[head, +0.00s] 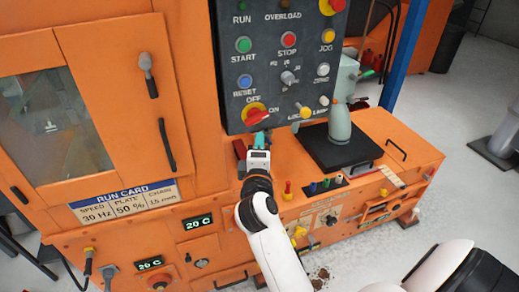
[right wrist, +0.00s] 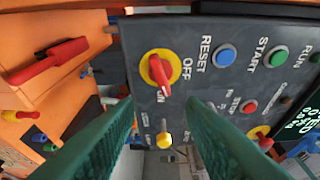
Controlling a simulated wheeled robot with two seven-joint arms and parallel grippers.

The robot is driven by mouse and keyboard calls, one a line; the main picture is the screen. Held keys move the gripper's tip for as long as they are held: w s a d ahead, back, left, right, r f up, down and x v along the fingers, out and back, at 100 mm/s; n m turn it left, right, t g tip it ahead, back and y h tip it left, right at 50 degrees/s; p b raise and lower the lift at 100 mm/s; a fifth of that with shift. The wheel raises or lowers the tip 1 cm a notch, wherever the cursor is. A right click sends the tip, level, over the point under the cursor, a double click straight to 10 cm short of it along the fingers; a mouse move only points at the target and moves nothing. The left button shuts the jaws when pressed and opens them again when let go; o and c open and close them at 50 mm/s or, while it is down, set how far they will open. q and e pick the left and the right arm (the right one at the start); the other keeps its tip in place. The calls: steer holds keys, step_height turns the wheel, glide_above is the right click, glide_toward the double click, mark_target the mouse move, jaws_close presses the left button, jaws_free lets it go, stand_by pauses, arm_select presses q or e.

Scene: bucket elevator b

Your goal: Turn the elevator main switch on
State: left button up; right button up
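The main switch is a red handle on a yellow disc (head: 256,115) at the lower left of the dark control panel, with OFF above it and ON to its right. In the right wrist view the switch (right wrist: 158,70) is large, and the lower end of its red handle lies by the ON label. My right gripper (head: 258,142) is just below the switch in the head view. In the right wrist view its two green fingers (right wrist: 161,108) are apart with nothing between them, and the switch lies beyond their tips. My left gripper is not in view.
The panel (head: 230,60) also carries a green START button (head: 243,45), a red STOP button (head: 288,39) and a blue RESET button (head: 245,81). A grey-green device on a black base (head: 345,150) stands right of my gripper. A red handle (right wrist: 48,65) lies left in the wrist view.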

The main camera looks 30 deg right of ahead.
mark_target(258, 120)
steer(key=o, duration=0.5)
steer(key=shift+d+f+m+y, duration=0.1)
steer(key=shift+d+m+y, duration=0.05)
steer(key=shift+m+y, duration=0.15)
steer(key=shift+o, duration=1.4)
steer(key=shift+d+f+m+y+p, duration=0.2)
steer(key=shift+d+m+y+p, duration=0.05)
steer(key=shift+m+y+p, duration=0.25)
steer(key=o, duration=0.4)
steer(key=m+y, duration=0.1)
steer(key=d+m+t+y+p, duration=0.1)
steer(key=m, duration=0.1)
steer(key=s+d+m+t+y, duration=0.1)
steer(key=m, duration=0.1)
steer(key=shift+d+p, duration=0.1)
steer(key=shift+p, duration=0.3)
steer(key=w+d+m, duration=0.1)
steer(key=w, duration=0.2)
steer(key=w+d+m+y+p, duration=0.1)
steer(key=w, duration=0.3)
steer(key=w+d+m+t+y+p, duration=0.1)
steer(key=w, duration=0.3)
steer(key=shift+d+r, duration=0.15)
steer(key=shift+r, duration=0.15)
